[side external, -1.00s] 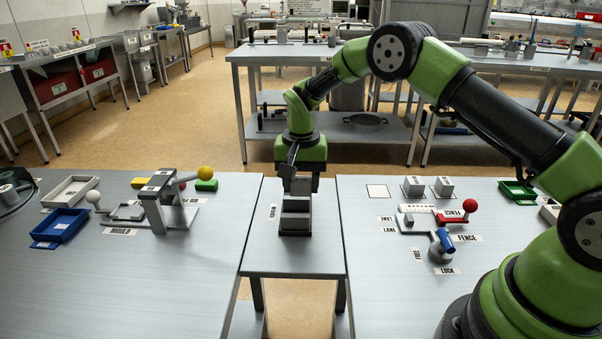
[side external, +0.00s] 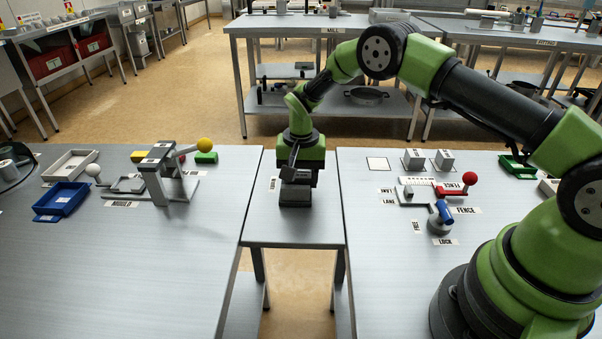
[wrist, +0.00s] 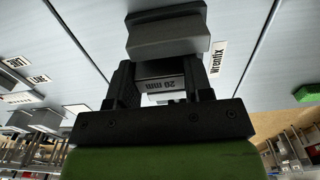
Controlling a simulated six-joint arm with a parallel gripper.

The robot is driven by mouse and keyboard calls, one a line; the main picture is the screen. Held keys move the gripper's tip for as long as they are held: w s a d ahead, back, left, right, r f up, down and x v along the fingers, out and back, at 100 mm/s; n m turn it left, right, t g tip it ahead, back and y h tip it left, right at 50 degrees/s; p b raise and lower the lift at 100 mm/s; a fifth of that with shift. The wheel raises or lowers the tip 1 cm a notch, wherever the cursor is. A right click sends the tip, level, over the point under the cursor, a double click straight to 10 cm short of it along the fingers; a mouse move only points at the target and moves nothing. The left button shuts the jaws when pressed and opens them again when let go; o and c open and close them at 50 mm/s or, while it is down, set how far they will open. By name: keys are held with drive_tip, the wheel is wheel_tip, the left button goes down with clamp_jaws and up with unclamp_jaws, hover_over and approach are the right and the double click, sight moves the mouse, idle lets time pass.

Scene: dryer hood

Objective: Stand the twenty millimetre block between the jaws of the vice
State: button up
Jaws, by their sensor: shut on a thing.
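The twenty millimetre block (wrist: 165,85) is grey with a "20 mm" label, seen in the wrist view. My gripper (wrist: 165,90) is shut on it, with a dark finger on each side. The grey vice (wrist: 166,35) is just beyond the block in the wrist view. In the side view, my gripper (side external: 298,178) points down at the vice (side external: 295,197), on the narrow middle table, and overlaps its upper part. The block is not distinct in that view. I cannot tell whether its lower end is between the jaws.
A Wrenfix label (wrist: 217,57) lies beside the vice. The left table holds a lever fixture (side external: 158,178) and a blue tray (side external: 62,200). The right table holds a fence fixture (side external: 440,195) and two grey blocks (side external: 428,160). The front of the middle table (side external: 292,230) is clear.

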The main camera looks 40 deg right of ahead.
drive_tip(key=o, duration=1)
wheel_tip(320, 180, up, 10)
drive_tip(key=shift+r, duration=0.2)
drive_tip(key=s+a+r+n+t+y, duration=0.1)
drive_tip(key=s+r+t, duration=0.1)
drive_tip(key=s+r, duration=0.45)
drive_tip(key=s+a+r+n+t, duration=0.1)
drive_tip(key=s+r, duration=0.2)
drive_tip(key=r, duration=0.7)
drive_tip(key=s+a+r+n+t+y, duration=0.1)
drive_tip(key=s+r+n+t, duration=0.1)
drive_tip(key=s, duration=1.5)
drive_tip(key=shift+s+a+n+t, duration=0.15)
drive_tip(key=shift+s+n+t, duration=0.25)
drive_tip(key=shift+t, duration=0.7)
